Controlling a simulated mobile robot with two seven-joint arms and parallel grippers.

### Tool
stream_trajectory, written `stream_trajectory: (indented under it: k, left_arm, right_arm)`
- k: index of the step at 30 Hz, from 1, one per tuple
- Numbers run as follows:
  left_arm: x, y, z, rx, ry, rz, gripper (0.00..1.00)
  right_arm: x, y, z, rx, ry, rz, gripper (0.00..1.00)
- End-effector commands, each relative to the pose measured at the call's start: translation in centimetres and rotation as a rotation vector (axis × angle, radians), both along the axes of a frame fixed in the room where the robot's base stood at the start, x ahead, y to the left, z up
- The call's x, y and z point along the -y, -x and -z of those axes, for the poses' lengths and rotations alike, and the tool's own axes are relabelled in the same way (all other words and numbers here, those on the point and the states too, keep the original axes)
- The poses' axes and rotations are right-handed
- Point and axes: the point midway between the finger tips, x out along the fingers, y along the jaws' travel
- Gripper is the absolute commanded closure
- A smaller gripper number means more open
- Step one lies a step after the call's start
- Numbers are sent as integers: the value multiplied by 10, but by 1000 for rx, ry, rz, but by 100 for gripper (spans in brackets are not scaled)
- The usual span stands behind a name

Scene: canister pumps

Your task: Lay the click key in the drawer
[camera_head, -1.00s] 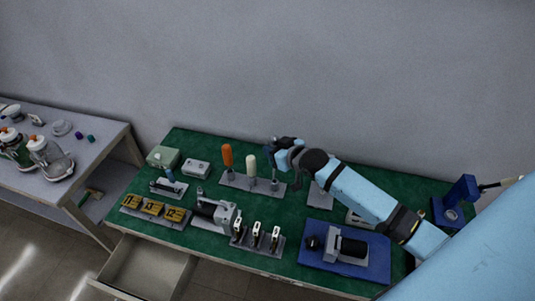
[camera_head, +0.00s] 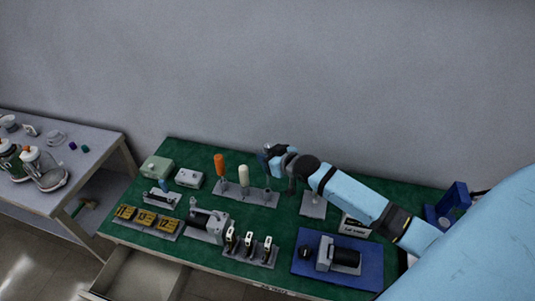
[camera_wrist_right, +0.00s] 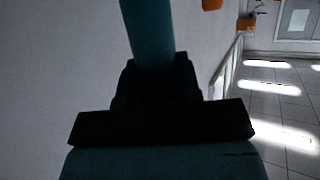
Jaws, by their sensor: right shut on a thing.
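My right gripper (camera_head: 268,156) is above the back of the green table, just right of the stand with upright handles. In the right wrist view a teal bar (camera_wrist_right: 150,35), which seems to be the click key, stands out from between its dark fingers (camera_wrist_right: 155,85). The gripper is shut on it. The bar's far end is cut off by the frame, and it is hard to make out in the head view. The drawer (camera_head: 137,272) stands pulled open below the table's front left edge; its visible floor looks bare. My left gripper is not in view.
The stand holds an orange handle (camera_head: 219,165) and a cream handle (camera_head: 243,176). Yellow-topped blocks (camera_head: 146,218), a grey pump (camera_head: 208,222) and a rack of upright pieces (camera_head: 249,246) line the front. A blue tray (camera_head: 307,270) is at right. A side table (camera_head: 95,165) stands left.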

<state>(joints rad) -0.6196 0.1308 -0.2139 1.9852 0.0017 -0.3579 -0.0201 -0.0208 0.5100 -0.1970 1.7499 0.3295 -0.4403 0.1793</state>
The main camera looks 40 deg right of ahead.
Motion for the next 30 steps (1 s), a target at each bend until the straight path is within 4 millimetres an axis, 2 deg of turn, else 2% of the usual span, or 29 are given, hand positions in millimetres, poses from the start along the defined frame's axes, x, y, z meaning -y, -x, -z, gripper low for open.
stream_trajectory:
  k: [21,30]
  left_arm:
    - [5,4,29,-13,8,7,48]
    - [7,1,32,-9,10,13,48]
  right_arm:
    - [0,0,60,1,0,0,93]
    - [0,0,72,1,0,0,93]
